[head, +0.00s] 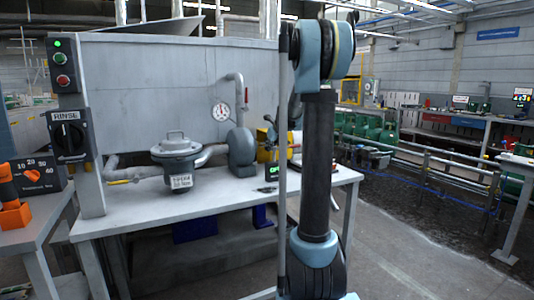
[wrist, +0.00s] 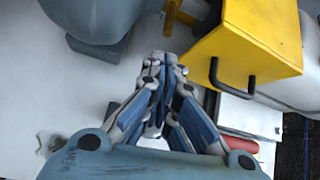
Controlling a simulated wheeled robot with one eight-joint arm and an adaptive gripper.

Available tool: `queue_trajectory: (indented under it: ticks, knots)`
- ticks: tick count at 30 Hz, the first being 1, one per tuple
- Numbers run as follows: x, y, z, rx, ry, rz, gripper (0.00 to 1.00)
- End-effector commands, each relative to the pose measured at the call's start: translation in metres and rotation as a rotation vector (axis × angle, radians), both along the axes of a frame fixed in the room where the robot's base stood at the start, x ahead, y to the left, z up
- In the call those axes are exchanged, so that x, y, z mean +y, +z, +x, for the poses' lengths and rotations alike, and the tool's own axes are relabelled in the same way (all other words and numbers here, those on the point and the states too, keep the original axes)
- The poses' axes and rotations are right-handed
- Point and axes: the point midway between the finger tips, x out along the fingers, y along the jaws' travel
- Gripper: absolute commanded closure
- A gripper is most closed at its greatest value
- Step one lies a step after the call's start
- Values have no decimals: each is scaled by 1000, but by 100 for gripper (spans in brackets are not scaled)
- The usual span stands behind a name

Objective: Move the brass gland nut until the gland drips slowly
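I cannot make out the brass gland nut in either view. In the head view, a grey pump body (head: 241,147) with a pipe and a round gauge (head: 221,112) stands on the white bench (head: 135,213). A yellow box (head: 268,154) sits just right of it, partly behind my arm. In the wrist view, my gripper (wrist: 164,60) reaches over the bench top with its fingertips together and nothing visible between them. The yellow box (wrist: 245,45) with a black handle is to its right, and a rounded grey body (wrist: 105,18) is at the upper left.
A grey lidded vessel (head: 176,155) stands on the bench at left. A post carries green and red buttons and a rinse knob (head: 69,135). A small green-lit display (head: 272,172) is near the bench's front right. A red cylinder (wrist: 240,143) lies right of my gripper.

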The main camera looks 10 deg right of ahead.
Motion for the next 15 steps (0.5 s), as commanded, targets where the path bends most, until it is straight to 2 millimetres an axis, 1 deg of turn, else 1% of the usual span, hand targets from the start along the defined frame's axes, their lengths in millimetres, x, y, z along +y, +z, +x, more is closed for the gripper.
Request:
queue_trajectory:
  ticks: [1, 7, 15]
  knots:
    - [2, -5, 6, 0, 1, 0, 100]
    - [6, -21, 23, 0, 0, 0, 100]
    - [8, -32, 34, 0, 0, 0, 100]
